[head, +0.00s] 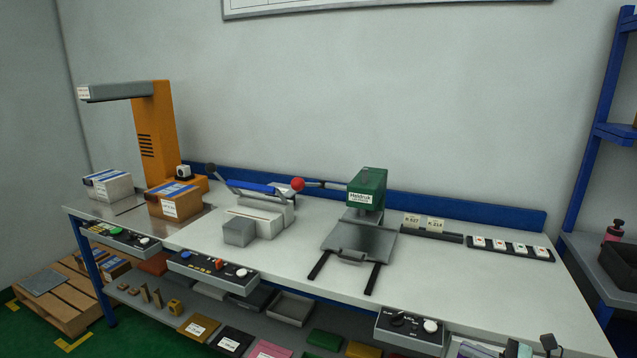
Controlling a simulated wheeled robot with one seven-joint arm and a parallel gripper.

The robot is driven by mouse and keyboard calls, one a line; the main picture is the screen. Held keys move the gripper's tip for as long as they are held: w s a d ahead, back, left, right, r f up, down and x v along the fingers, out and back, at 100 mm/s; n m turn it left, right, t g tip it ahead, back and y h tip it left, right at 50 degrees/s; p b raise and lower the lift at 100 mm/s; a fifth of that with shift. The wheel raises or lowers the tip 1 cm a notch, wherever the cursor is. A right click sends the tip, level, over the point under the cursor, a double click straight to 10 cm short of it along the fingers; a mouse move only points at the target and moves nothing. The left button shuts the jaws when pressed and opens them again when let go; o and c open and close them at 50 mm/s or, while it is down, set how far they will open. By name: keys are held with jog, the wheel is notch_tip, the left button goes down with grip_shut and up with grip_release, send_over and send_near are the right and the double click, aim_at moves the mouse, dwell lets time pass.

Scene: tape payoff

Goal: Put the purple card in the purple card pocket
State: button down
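I cannot make out a purple card or a purple card pocket for certain. A dark rack (536,256) at the right back of the bench holds several small white cards (498,245) with small coloured marks, too small to read. Left of it, a dark holder (432,235) carries two cream cards (411,220) with printed labels. At the bottom edge, a partly cut-off pale item (473,349) lies near the bench front, its kind unclear. My gripper is not recognisable in the head view.
A green press (367,190) with a red-knobbed lever stands mid-bench; a grey plate (358,241) is before it. Control boxes (410,331) line the front edge. Small dark objects (548,342) stand at bottom right. The bench right of the press is mostly clear.

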notch_tip(320, 180, down, 10)
jog(key=b, duration=0.9)
jog(key=shift+w, duration=0.2)
jog(key=shift+r, duration=0.2)
